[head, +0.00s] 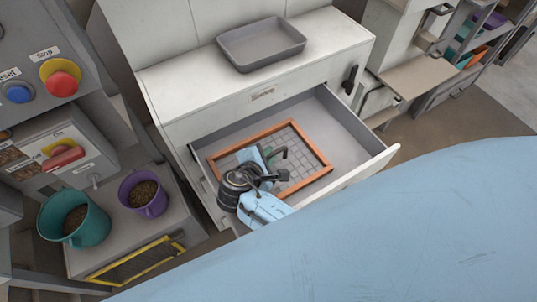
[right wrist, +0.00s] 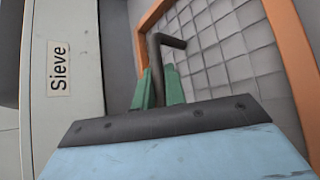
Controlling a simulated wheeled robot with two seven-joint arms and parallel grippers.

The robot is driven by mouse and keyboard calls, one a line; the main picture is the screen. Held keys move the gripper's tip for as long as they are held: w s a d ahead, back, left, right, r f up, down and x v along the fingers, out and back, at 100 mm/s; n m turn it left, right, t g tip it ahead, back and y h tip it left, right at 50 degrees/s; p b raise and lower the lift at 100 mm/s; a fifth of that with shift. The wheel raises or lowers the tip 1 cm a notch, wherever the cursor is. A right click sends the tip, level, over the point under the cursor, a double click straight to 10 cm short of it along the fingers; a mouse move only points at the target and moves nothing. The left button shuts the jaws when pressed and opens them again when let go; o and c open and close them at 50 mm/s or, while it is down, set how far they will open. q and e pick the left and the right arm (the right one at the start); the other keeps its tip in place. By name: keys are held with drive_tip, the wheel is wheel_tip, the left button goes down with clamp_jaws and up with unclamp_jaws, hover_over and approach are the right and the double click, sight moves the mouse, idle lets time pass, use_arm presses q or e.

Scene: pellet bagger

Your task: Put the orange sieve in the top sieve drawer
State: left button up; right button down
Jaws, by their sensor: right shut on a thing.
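The orange sieve (head: 313,146) is a rectangular orange frame with a grey mesh. It sits inside the open sieve drawer (head: 345,148) and appears to lie flat, toward the drawer's left side. My right gripper (head: 276,154) is over the sieve with its green fingers shut on a dark bent handle. The right wrist view shows the fingers (right wrist: 160,88) around this handle, with the mesh and the orange frame (right wrist: 285,45) behind. Whether the sieve touches the drawer floor is unclear. My right arm hides part of the sieve's near side. My left gripper is not in view.
A grey tray (head: 262,45) rests on the white cabinet top. A teal cup (head: 88,232) and a purple cup (head: 155,205) of pellets stand at left, below red and blue buttons. The drawer's right part is empty. A label reading "Sieve" (right wrist: 59,68) shows in the wrist view.

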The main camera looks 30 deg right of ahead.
drive_tip(key=c, duration=1.5)
unclamp_jaws()
drive_tip(key=shift+o, duration=0.2)
drive_tip(key=p+v, duration=0.1)
drive_tip(key=v, duration=1.1)
